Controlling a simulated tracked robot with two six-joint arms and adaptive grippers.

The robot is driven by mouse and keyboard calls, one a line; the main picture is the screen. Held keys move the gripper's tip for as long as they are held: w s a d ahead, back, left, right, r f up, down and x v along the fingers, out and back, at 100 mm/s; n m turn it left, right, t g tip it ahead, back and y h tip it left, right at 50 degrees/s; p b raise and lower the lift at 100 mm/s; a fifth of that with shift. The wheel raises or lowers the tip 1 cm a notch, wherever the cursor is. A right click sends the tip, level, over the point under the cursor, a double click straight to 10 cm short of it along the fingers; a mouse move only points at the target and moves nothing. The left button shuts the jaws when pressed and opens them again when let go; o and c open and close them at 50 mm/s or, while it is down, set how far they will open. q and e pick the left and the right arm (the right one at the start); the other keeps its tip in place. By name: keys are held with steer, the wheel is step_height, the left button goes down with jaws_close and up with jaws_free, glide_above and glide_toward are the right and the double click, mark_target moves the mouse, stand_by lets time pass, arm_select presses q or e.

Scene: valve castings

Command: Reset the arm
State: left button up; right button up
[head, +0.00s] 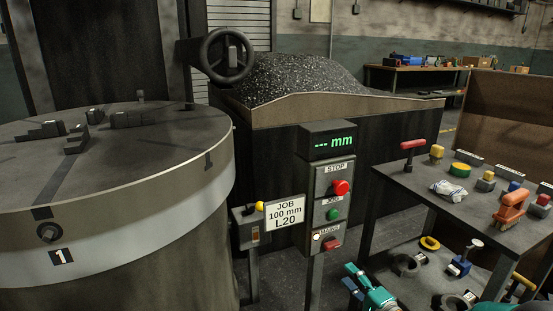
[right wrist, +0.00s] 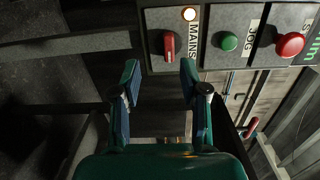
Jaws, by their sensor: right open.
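My right gripper (head: 353,279), teal with blue fingers, shows at the bottom of the head view, below the control post. In the right wrist view its two fingers (right wrist: 158,84) stand apart with nothing between them. Beyond them is the grey control panel (head: 323,190). It carries a red MAINS switch (right wrist: 170,46) beside a lit lamp (right wrist: 189,14), a green JOG button (right wrist: 228,41) and a red STOP button (right wrist: 290,44). The fingers look apart from the panel, but the exact gap is hard to tell. My left gripper is in neither view.
A large round table (head: 130,150) with dark blocks fills the left. A display (head: 328,141) reads "--- mm" above the panel; a sign (head: 285,214) reads "JOB 100 mm L20". A cluttered bench (head: 420,185) stands right, with parts on a lower shelf. A dark grit bin (head: 300,80) is behind.

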steer(key=s+a+f+n+g+h, duration=0.1)
steer(key=s+a+f+g, duration=0.4)
steer(key=f, duration=0.4)
steer(key=s+a+f+g+h, duration=0.1)
steer(key=s+a+f+g, duration=0.1)
steer(key=s+a+f, duration=0.45)
steer(key=s+f+n+g+h, duration=0.1)
steer(key=s+f+n+g, duration=0.35)
steer(key=s, duration=0.75)
steer(key=s+f+n+g, duration=0.4)
steer(key=s+f+n, duration=0.15)
steer(key=s, duration=0.55)
step_height(320, 180, up, 28)
steer(key=p, duration=2.7)
steer(key=shift+d+n+p, duration=0.2)
steer(key=shift+n+p, duration=0.2)
